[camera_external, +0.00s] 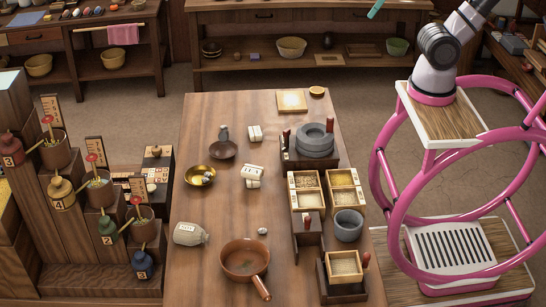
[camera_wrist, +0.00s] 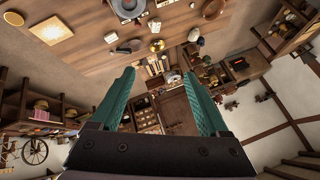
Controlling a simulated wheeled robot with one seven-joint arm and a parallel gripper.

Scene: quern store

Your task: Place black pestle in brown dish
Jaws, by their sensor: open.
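A small dark pestle-like piece (camera_external: 223,132) stands at the far edge of a dark brown dish (camera_external: 223,150), on the left half of the wooden table. I cannot tell whether it touches the dish. In the wrist view the dish (camera_wrist: 134,44) and the dark piece (camera_wrist: 120,50) show small, side by side. My gripper (camera_wrist: 159,73) has green fingers spread wide with nothing between them. It is high above and away from the table; in the external view only a teal finger part (camera_external: 376,9) shows at the top edge.
The table (camera_external: 205,115) also holds a brass bowl (camera_external: 200,175), a grey quern (camera_external: 315,142), grain boxes (camera_external: 345,179), a grey mortar (camera_external: 348,226), a sack (camera_external: 190,233) and a brown handled pan (camera_external: 245,261). White bundles (camera_external: 252,171) lie right of the dish. A stepped shelf (camera_external: 75,235) stands left.

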